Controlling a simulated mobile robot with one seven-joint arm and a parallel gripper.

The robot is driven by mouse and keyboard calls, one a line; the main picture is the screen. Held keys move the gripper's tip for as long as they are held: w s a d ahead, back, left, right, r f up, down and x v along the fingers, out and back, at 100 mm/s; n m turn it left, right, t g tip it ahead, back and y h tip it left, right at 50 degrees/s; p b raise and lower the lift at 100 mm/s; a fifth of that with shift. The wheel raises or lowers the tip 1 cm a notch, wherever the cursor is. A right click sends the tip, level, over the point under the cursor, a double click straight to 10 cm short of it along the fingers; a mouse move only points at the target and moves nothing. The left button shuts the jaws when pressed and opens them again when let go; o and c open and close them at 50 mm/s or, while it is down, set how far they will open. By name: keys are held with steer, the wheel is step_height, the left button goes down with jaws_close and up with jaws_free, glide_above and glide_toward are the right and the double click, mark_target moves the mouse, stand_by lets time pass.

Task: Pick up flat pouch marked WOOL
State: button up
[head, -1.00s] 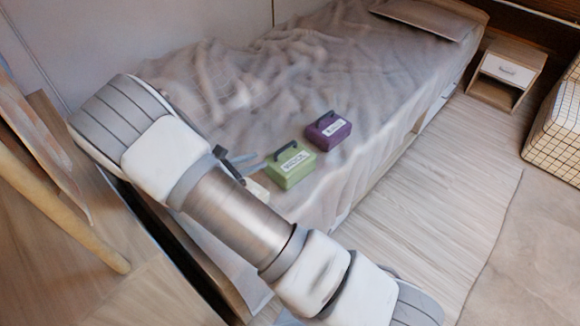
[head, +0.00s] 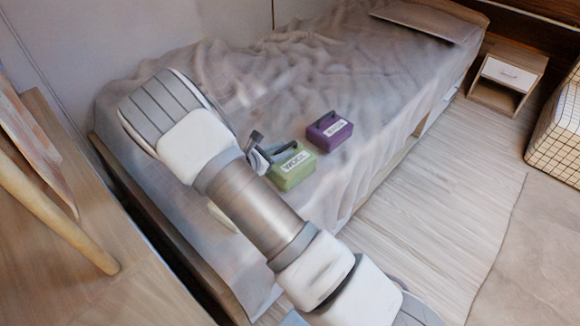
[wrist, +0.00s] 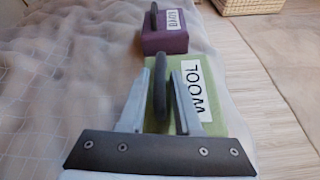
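The green pouch marked WOOL (head: 290,169) lies on the bed with a dark handle standing up from its top. It also shows in the wrist view (wrist: 213,125), label facing up. My gripper (head: 257,150) is at its left side in the head view. In the wrist view, my gripper's fingers (wrist: 167,85) are spread, one on each side of the dark handle (wrist: 158,88), with gaps visible. The lower part of the pouch is hidden behind my gripper in the wrist view.
A purple pouch (head: 329,131) with a dark handle lies just beyond the green one. A pale item (head: 222,215) is partly hidden by my arm. The rumpled bed (head: 400,75) is otherwise clear. A nightstand (head: 507,82) and checked basket (head: 555,120) stand at the right.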

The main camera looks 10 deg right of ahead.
jaws_close()
steer(key=shift+r, duration=0.1)
stand_by(1.2)
